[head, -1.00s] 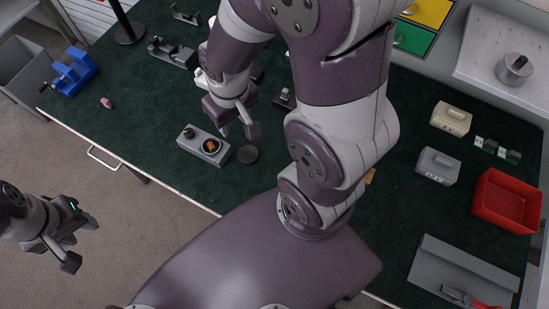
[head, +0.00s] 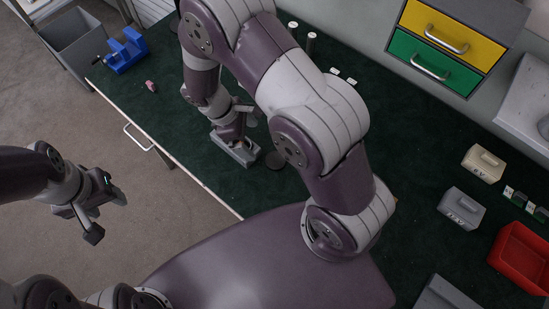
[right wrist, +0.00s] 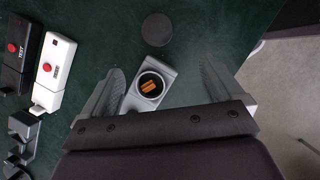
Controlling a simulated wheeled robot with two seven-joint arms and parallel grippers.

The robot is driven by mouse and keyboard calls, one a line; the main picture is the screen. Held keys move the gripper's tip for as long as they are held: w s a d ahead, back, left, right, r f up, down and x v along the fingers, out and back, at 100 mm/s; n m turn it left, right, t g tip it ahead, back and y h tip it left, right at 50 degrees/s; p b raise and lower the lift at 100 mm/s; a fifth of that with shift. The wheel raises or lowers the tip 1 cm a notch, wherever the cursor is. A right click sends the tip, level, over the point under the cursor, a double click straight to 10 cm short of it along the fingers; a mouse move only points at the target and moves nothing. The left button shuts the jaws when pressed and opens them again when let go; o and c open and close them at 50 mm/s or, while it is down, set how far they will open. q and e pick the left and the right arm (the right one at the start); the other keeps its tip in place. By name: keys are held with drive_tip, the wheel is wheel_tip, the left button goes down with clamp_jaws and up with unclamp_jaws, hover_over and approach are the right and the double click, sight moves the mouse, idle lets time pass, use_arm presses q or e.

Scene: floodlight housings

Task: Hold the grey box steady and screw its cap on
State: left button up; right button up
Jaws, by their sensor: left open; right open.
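The grey box (head: 243,157) lies on the dark green bench top near its front edge, partly hidden by my right gripper (head: 237,122) in the head view. In the right wrist view the grey box (right wrist: 166,71) shows a round opening with orange-copper parts inside. The box sits between the two spread fingers of my right gripper (right wrist: 161,66), which is open and above it. A dark round disc, seemingly the cap (right wrist: 157,29), lies flat on the bench beside the box; it also shows in the head view (head: 275,160). My left gripper (head: 106,215) is open and empty over the floor, away from the bench.
White (right wrist: 49,70) and black (right wrist: 20,60) testers with red buttons lie left in the right wrist view. A blue vise (head: 126,50) stands at the bench's far left. Beige (head: 483,163) and grey (head: 461,208) labelled blocks and a red bin (head: 522,257) are right.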

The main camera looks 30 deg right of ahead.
approach(274, 161)
drive_tip(key=shift+d+f+p, duration=0.1)
drive_tip(key=shift+f+p, duration=0.35)
drive_tip(key=shift+f, duration=0.3)
drive_tip(key=shift+s+d+f, duration=0.1)
drive_tip(key=shift+d+f, duration=0.05)
drive_tip(key=shift+f, duration=0.15)
drive_tip(key=shift+s+d+f, duration=0.1)
drive_tip(key=shift+s+f, duration=0.05)
use_arm(q)
drive_tip(key=shift+s+d+r, duration=0.15)
drive_tip(key=shift+s+r, duration=0.15)
drive_tip(key=shift+r, duration=0.3)
